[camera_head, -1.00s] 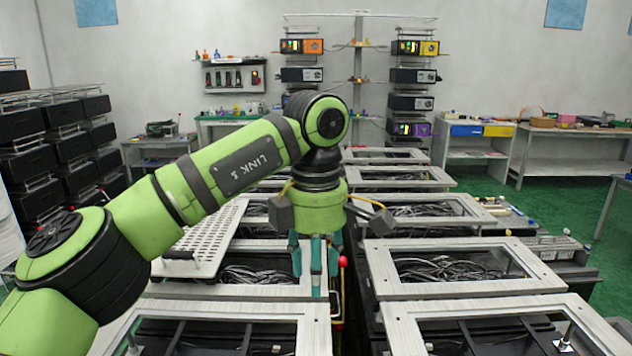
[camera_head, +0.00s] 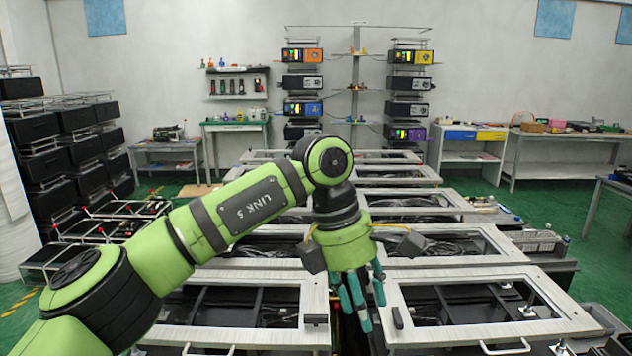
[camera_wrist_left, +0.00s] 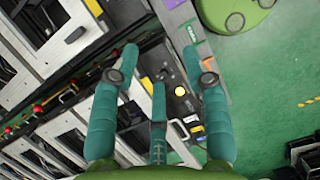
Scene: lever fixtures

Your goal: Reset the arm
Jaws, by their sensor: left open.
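My left gripper (camera_head: 366,312) hangs at the end of the green arm, fingers pointing down between two rows of pale-framed bays. In the left wrist view its teal fingers (camera_wrist_left: 160,66) are spread apart with nothing held between them. A dark panel with a yellow round knob (camera_wrist_left: 180,91) shows beyond and between the fingers; I cannot tell the distance. A row of red-tipped parts (camera_wrist_left: 38,110) lies at the left in the wrist view. I cannot tell which part is the lever. My right gripper is out of view.
Pale frames (camera_head: 462,272) with dark openings line both sides of the narrow gap. Black bins (camera_head: 35,128) are stacked at the left. A workbench (camera_head: 570,140) stands at the back right. Green floor is open at the right.

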